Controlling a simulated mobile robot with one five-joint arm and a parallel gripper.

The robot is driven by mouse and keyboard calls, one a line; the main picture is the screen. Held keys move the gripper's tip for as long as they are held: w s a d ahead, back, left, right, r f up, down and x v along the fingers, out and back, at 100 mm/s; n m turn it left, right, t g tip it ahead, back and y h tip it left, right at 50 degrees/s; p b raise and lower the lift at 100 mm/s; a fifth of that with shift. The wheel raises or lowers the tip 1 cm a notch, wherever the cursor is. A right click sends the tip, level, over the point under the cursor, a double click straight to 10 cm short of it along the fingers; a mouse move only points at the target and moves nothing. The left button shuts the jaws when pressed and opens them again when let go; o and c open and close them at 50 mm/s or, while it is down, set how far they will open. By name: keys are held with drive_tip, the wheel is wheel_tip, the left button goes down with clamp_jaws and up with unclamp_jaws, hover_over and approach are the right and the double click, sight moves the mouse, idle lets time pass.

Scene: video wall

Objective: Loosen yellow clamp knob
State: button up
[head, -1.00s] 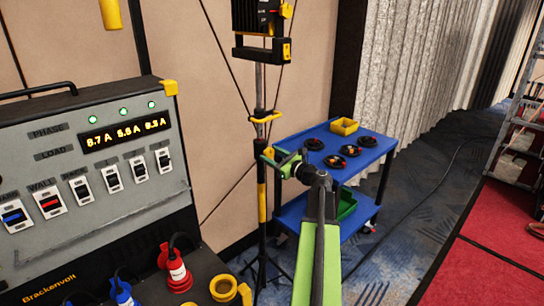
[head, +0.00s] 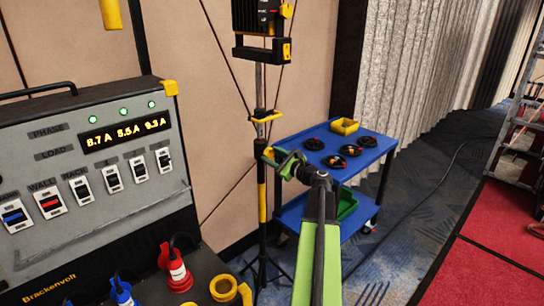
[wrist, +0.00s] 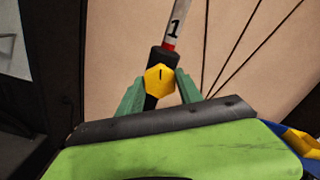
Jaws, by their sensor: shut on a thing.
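The yellow clamp knob (wrist: 160,80) is a six-sided knob with a dark mark on its face, on the black collar of the stand pole. In the wrist view my gripper (wrist: 161,84) has its two green fingers on either side of the knob, shut on it. In the head view my gripper (head: 277,157) is at the stand pole (head: 261,180), and the knob is mostly hidden by the fingers. Above the collar, a white tube section (wrist: 175,25) carries a "1" and a red band.
The grey power panel (head: 90,185) fills the left. A lamp (head: 262,18) tops the stand. Thin cables run diagonally beside the pole.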

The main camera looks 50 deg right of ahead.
drive_tip(key=n, duration=0.5)
drive_tip(key=shift+a+n, duration=0.1)
drive_tip(key=shift+n, duration=0.2)
drive_tip(key=n, duration=0.5)
drive_tip(key=shift+f, duration=0.1)
drive_tip(key=n, duration=0.5)
drive_tip(key=shift+n, duration=2.6)
drive_tip(key=o, duration=1.4)
drive_tip(key=shift+c, duration=0.2)
drive_tip(key=s+a, duration=0.1)
drive_tip(key=s, duration=1.6)
drive_tip(key=shift+s, duration=0.25)
